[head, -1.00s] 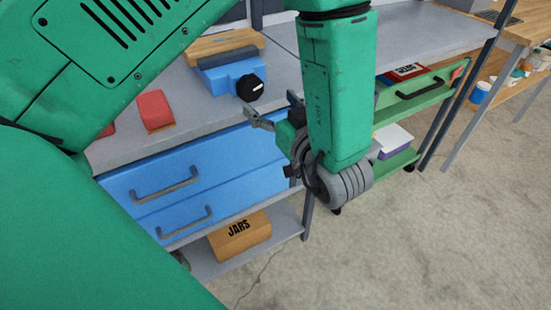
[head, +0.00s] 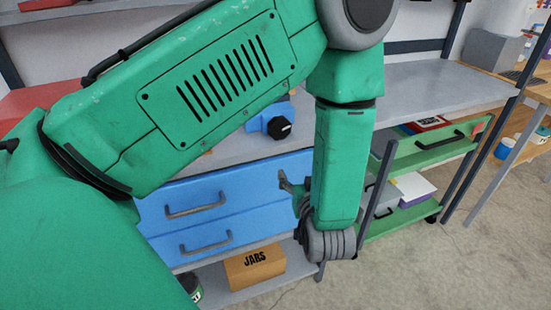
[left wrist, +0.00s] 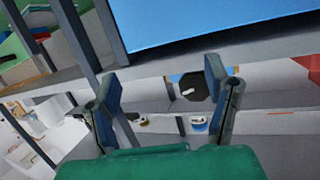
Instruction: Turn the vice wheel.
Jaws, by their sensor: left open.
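The blue vice (head: 258,119) stands on the grey workbench in the head view, partly hidden by my left arm. Its black wheel (head: 279,128), with a white mark, faces outward. My left gripper (head: 293,184) is in front of the blue drawers, below the wheel and apart from it; the forearm hides part of it. In the left wrist view the open fingers (left wrist: 163,90) stand wide apart, with nothing between them. The black wheel (left wrist: 194,87) shows beyond them, close to the right finger in the picture. My right gripper is not in view.
Blue drawers (head: 240,190) with grey handles are under the bench (head: 430,88). A cardboard box labelled JARS (head: 254,269) sits on the lower shelf. A green cart (head: 425,150) stands to the right, before a wooden table. The floor at lower right is clear.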

